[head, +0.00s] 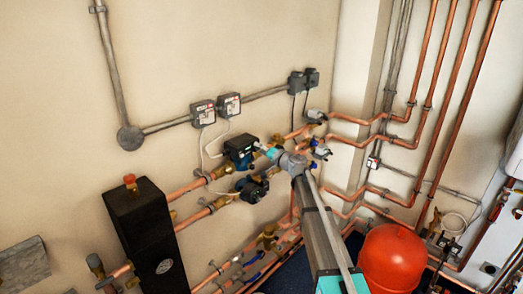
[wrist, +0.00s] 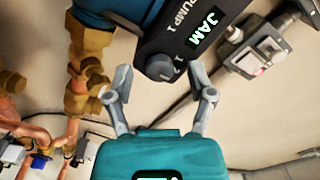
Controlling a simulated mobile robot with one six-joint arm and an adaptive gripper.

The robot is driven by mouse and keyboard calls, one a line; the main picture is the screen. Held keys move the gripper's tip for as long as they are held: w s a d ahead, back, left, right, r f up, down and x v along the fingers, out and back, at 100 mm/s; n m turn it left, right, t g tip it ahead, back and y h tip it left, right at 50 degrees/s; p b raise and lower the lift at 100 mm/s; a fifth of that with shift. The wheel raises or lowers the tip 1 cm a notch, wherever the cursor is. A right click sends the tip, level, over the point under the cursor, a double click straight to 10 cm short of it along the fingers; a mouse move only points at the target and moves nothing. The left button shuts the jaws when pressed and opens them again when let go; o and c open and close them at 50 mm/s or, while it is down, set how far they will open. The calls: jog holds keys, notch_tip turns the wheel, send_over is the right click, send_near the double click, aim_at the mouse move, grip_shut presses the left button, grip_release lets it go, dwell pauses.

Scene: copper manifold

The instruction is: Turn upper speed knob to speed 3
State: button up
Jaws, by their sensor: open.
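The upper pump (head: 238,150) is a dark blue and black unit on the copper pipework in the head view. In the wrist view its black face (wrist: 185,40) reads "PUMP 1" and "JAM". The grey round upper speed knob (wrist: 160,67) sits at the lower edge of that face. Small marks beside it are hard to read. My gripper (wrist: 160,82) is open, with one finger to each side of the knob and nothing held. I cannot tell whether the fingertips touch anything. In the head view the knob is too small to make out.
A lower pump (head: 252,188) sits just below the upper one. Brass valves (wrist: 88,60) and copper pipes lie close left in the wrist view. A grey switch box (wrist: 262,55) is on the wall at right. A red vessel (head: 392,258) stands right of my arm.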

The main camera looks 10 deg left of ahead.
jog(key=shift+c, duration=0.3)
grip_shut()
jog(key=shift+m, duration=4.6)
jog(key=shift+o, duration=0.3)
grip_release()
